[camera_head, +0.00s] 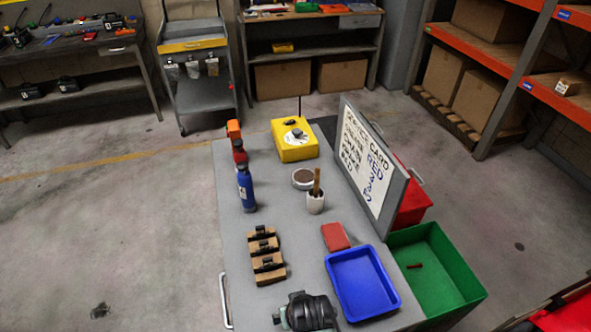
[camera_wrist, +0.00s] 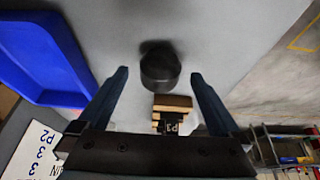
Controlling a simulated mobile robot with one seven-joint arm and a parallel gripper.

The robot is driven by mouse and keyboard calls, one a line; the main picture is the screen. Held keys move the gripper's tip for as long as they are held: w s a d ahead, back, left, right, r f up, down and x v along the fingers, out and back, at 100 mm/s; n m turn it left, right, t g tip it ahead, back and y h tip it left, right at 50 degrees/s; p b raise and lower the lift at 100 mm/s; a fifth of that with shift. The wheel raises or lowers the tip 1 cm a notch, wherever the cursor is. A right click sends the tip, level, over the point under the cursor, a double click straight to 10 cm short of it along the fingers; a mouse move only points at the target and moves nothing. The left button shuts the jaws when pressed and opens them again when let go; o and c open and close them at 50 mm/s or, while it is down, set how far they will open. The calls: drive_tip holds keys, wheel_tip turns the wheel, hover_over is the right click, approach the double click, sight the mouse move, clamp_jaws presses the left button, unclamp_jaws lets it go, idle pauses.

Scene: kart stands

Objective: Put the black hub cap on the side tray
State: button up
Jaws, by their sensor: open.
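The black hub cap (camera_wrist: 160,70) is a dark, short round piece on the grey table top in the wrist view. My gripper (camera_wrist: 160,76) is open, with one finger on either side of the hub cap in the picture. I cannot tell how far above it the fingertips are. In the head view my gripper's end (camera_head: 306,312) is at the bottom edge of the table, and the hub cap cannot be made out there. A blue tray (camera_head: 362,283) lies on the table to the right of my gripper; it also shows in the wrist view (camera_wrist: 38,48).
Wooden blocks with black pieces (camera_head: 266,254) stand on the table's left. A framed card (camera_head: 370,165) and green bin (camera_head: 432,268) line the right side.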

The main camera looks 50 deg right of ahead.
drive_tip(key=shift+w+d+f, duration=0.15)
drive_tip(key=shift+w+f, duration=0.05)
drive_tip(key=shift+f, duration=0.4)
drive_tip(key=shift+r, duration=0.1)
drive_tip(key=c, duration=1.6)
